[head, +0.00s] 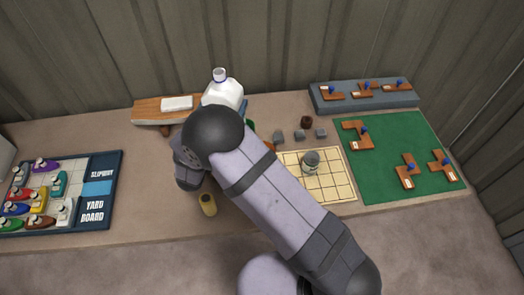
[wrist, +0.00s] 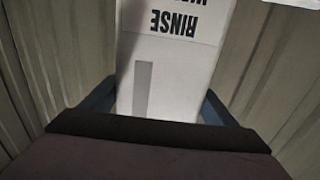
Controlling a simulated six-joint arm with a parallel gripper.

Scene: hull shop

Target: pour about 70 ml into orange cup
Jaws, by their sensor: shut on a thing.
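A white bottle (head: 223,92) with a purple ring at its open-looking neck stands out behind my arm in the head view, its neck pointing up. In the wrist view the white bottle (wrist: 175,60) fills the middle, with the word RINSE upside down and a grey strip below it. My gripper (wrist: 156,98) is shut on the bottle, one blue finger on each side. A small orange patch (head: 270,146) shows at the edge of my arm; I cannot tell whether it is the orange cup, as most of it is hidden. The liquid level cannot be seen.
A wooden shelf (head: 150,112) is at the back left, a yard board (head: 97,213) with toy boats at the left.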

